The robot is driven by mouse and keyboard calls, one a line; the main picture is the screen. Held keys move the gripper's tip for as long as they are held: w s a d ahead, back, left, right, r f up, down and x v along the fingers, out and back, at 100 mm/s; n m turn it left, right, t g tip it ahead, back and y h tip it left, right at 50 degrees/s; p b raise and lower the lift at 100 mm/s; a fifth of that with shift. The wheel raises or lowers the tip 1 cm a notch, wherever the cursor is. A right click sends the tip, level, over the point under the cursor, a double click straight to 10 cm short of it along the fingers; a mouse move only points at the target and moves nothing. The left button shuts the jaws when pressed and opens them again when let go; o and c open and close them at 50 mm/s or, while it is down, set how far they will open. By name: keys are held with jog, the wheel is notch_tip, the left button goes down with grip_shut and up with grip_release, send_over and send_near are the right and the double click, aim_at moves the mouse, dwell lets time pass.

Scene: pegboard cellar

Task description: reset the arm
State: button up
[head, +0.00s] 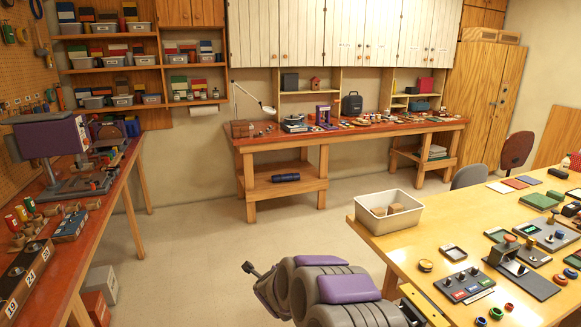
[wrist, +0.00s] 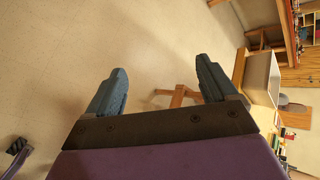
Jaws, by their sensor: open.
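My gripper (wrist: 160,66) shows in the wrist view with its two blue-grey fingers spread wide apart. Nothing is between the fingers, only pale floor and a wooden leg farther off. My arm, grey with purple pads, reaches up from the bottom middle of the head view, left of the yellow table (head: 392,246). I cannot make out the fingers in the head view. The wrist picture is turned on its side.
Button panels (head: 466,284) lie on that table. A red-topped bench (head: 64,254) runs along the left. The middle floor (head: 200,235) is clear.

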jog(key=s+r+n+g+y, duration=0.2)
jog(key=s+r+n, duration=0.45)
jog(key=s, duration=0.35)
jog(key=s+r+n+g+y, duration=0.25)
jog(key=s+r+n, duration=0.4)
jog(key=s, duration=0.35)
jog(key=s+d+n+g+h, duration=0.1)
jog(key=s+d+n+g, duration=0.1)
jog(key=s+d, duration=0.4)
jog(key=s+d+n+g+h, duration=0.2)
jog(key=s+d, duration=0.5)
jog(key=s, duration=0.9)
jog(key=s+d+n+g+h, duration=0.2)
jog(key=s+d+n, duration=0.3)
jog(key=s, duration=0.6)
jog(key=shift+s+d+f+g, duration=0.2)
jog(key=shift+s+d+g, duration=0.2)
jog(key=shift+d+g, duration=0.35)
jog(key=shift+a, duration=0.1)
